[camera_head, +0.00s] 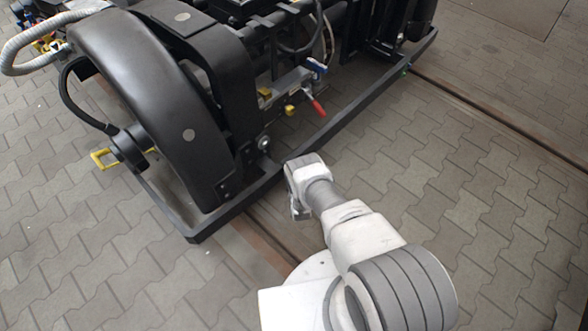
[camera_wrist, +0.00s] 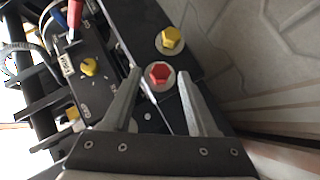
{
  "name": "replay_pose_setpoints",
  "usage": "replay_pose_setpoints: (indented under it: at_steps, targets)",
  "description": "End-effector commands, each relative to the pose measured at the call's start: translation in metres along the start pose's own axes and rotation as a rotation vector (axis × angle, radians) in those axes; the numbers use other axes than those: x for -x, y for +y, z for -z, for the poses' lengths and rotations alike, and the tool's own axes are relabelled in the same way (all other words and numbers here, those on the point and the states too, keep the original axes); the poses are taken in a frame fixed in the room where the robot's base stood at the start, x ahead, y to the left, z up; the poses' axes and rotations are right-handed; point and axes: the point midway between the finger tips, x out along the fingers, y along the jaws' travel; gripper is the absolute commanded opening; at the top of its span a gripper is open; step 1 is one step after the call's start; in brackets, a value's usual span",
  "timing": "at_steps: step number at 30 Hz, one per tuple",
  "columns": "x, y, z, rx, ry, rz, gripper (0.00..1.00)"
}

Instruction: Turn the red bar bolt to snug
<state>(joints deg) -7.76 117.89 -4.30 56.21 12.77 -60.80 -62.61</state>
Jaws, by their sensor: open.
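The red bar bolt (camera_wrist: 159,74) has a hex head on a round washer and sits on a dark bar (camera_wrist: 188,62) in the wrist view. My gripper (camera_wrist: 160,76) is open, with one finger on each side of the red bolt head in the picture. I see gaps between the fingers and the head, and cannot tell how far the tips are above it. In the head view my gripper (camera_head: 297,212) hangs beside the black frame edge of the bogie (camera_head: 335,120). The red bolt cannot be made out there.
A yellow hex bolt (camera_wrist: 171,38) sits on the same bar, just beyond the red one. Another yellow part (camera_wrist: 89,66) and a red handle (camera_wrist: 73,18) lie to the left. The paved floor (camera_head: 480,200) right of the bogie is clear.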

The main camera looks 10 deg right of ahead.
Motion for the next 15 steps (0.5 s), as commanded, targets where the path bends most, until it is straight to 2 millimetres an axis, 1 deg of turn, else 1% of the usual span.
replay_pose_setpoints:
  at_steps: [11, 12, 14, 15]
  targets:
    - [0.0007, -0.0014, -0.0003, 0.000, 0.000, 0.000, 0.59]
    - [0.0007, -0.0014, -0.0003, 0.000, 0.000, 0.000, 0.55]
    - [0.0007, -0.0014, -0.0003, 0.000, 0.000, 0.000, 0.44]
    - [0.0007, -0.0014, -0.0003, 0.000, 0.000, 0.000, 0.37]
